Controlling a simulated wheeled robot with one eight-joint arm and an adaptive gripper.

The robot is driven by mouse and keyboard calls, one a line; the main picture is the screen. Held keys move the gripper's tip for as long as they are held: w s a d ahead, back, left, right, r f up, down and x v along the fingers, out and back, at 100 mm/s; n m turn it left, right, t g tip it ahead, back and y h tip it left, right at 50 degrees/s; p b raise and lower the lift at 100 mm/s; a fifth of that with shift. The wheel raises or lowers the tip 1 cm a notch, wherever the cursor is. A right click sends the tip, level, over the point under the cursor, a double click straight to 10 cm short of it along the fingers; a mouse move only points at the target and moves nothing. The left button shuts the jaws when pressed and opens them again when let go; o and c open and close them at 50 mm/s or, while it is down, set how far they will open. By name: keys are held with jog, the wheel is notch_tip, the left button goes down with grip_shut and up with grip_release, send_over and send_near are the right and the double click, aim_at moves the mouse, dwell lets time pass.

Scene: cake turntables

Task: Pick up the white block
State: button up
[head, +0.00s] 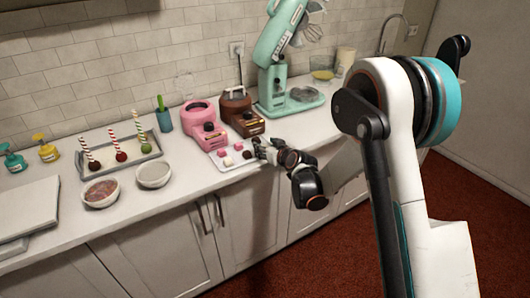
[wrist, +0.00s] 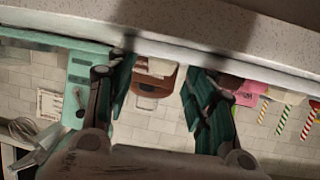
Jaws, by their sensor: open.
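My gripper (head: 262,147) is at the tray's right edge in the head view, just right of the blocks and low over the counter. In the wrist view my gripper (wrist: 158,85) is open, with its two dark green fingers wide apart. A pale patch shows between the fingers in front of the brown machine; I cannot tell whether it is the white block.
A pink machine (head: 204,127) and a brown machine (head: 240,114) stand just behind the tray. A mint stand mixer (head: 290,97) is at the back right. Left are two bowls, one of them white (head: 153,174), and a grey tray (head: 91,168) with striped sticks.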

jog(key=shift+f, duration=0.15)
jog(key=c, duration=0.6)
jog(key=c, duration=0.3)
